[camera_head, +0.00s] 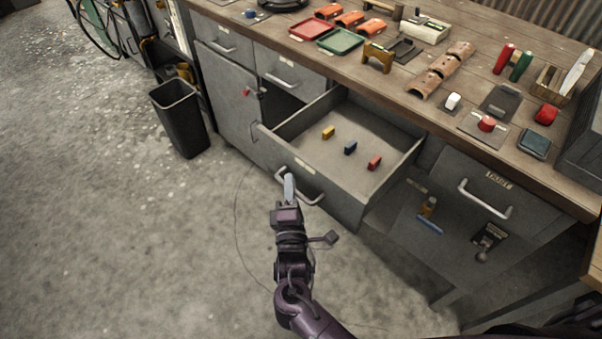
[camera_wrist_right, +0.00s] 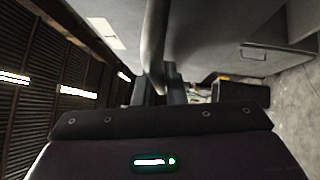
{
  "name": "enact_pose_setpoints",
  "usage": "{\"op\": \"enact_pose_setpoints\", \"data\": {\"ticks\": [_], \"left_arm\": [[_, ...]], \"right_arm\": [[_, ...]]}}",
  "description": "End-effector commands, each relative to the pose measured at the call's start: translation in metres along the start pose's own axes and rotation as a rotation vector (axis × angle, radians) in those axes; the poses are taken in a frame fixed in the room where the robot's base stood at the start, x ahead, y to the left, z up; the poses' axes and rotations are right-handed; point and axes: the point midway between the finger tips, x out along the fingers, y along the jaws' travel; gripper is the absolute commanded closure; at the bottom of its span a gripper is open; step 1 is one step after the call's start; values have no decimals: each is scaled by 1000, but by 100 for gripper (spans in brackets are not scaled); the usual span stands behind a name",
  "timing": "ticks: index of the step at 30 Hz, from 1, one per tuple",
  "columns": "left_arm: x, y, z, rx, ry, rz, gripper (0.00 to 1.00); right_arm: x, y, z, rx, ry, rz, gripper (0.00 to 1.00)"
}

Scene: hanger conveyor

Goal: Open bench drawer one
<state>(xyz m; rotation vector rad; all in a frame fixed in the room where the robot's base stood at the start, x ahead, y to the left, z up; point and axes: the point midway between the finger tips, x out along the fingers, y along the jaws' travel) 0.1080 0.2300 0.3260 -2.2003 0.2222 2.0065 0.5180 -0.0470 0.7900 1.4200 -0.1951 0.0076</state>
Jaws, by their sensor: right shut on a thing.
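The pulled-out bench drawer (camera_head: 372,180) stands well open from the grey bench in the head view, showing a yellow, a blue and a red block inside. Its front carries a bar handle (camera_head: 312,196) and a small label. My right gripper (camera_head: 289,184) is at the left part of this handle, shut on it. In the right wrist view the handle (camera_wrist_right: 155,45) runs down between the fingers (camera_wrist_right: 158,88). My left gripper is not in view.
Closed drawers (camera_head: 290,75) sit to the left. A black bin (camera_head: 180,118) stands on the floor at the left. The wooden benchtop (camera_head: 440,125) holds trays, tools and coloured parts. A grey panel (camera_head: 470,205) with a handle is at the right. Floor in front is clear.

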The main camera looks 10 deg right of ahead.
Motion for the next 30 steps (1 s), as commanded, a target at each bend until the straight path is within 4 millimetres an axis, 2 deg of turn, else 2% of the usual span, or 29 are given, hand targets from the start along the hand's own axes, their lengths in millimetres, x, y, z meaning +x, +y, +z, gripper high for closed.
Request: {"op": "enact_pose_setpoints", "data": {"ticks": [15, 16, 20, 30], "left_arm": [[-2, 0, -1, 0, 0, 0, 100], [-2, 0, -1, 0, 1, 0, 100], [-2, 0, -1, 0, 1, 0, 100], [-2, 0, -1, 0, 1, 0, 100]], "right_arm": [[-6, 1, -5, -1, -1, -1, 100], [-6, 1, -5, -1, -1, -1, 87], [-6, 1, -5, -1, -1, -1, 70], [-8, 1, -5, -1, 0, -1, 68]]}}
